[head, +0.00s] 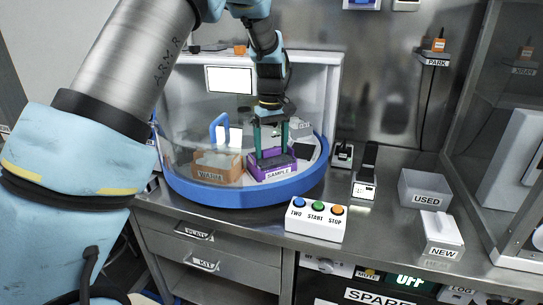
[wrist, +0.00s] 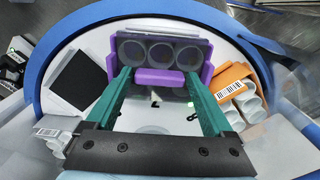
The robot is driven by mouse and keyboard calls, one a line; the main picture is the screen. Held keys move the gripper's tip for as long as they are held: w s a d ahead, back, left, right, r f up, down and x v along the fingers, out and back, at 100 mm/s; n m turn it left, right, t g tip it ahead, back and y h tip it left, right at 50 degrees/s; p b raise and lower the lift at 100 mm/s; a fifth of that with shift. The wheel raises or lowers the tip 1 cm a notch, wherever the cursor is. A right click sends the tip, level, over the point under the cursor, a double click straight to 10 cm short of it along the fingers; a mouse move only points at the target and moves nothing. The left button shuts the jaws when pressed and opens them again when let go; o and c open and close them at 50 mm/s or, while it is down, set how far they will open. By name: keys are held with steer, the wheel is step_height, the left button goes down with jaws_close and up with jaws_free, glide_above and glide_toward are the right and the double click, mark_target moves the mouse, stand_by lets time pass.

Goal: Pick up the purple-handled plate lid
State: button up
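The purple SAMPLE holder (head: 273,172) stands at the front of the round blue-rimmed chamber. It also shows in the wrist view (wrist: 207,72), carrying a dark translucent plate with round wells and its lid (wrist: 160,37). The purple handle (wrist: 159,78) is a short bar across the middle. My gripper (wrist: 159,83) points down over the holder, with one green finger at each end of the handle. The fingers are apart and the handle lies between their tips; whether they touch it is unclear. In the head view my gripper (head: 271,150) partly hides the lid.
An orange holder (head: 217,166) stands just left of the purple one. The blue rim (head: 240,197) and clear curved cover with a blue handle (head: 219,128) surround the area. A button box (head: 316,219), USED bin (head: 424,188) and NEW box (head: 441,234) sit on the right counter.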

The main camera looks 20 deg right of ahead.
mark_target(271, 149)
steer(key=c, duration=1)
steer(key=shift+r, duration=0.1)
step_height(271, 149, up, 18)
steer(key=shift+f+b, duration=0.1)
steer(key=shift+b, duration=1.05)
steer(key=shift+r+p, duration=2.05)
steer(key=shift+p, duration=0.2)
